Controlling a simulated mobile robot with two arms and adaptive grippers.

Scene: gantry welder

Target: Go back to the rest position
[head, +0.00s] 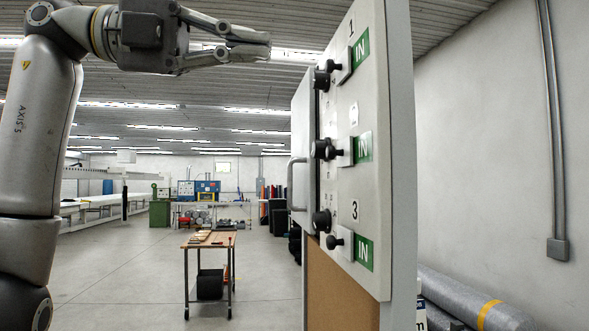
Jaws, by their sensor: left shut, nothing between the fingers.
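My left gripper (262,46) is in the upper left of the head view, at the end of my left arm. Its fingers are shut with nothing between them. They point right, toward the upper part of a grey panel (382,215), and appear apart from it. The panel carries black knobs and green plates marked IN, with the numbers 1 and 3 readable. My right gripper does not show in the head view.
A wheeled wooden-top table (210,241) with small items stands on the open floor ahead. A cabinet door with a handle (291,184) is beside the panel. Grey rolls (470,300) lie at the lower right by the wall. A long white bench (95,203) runs along the left.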

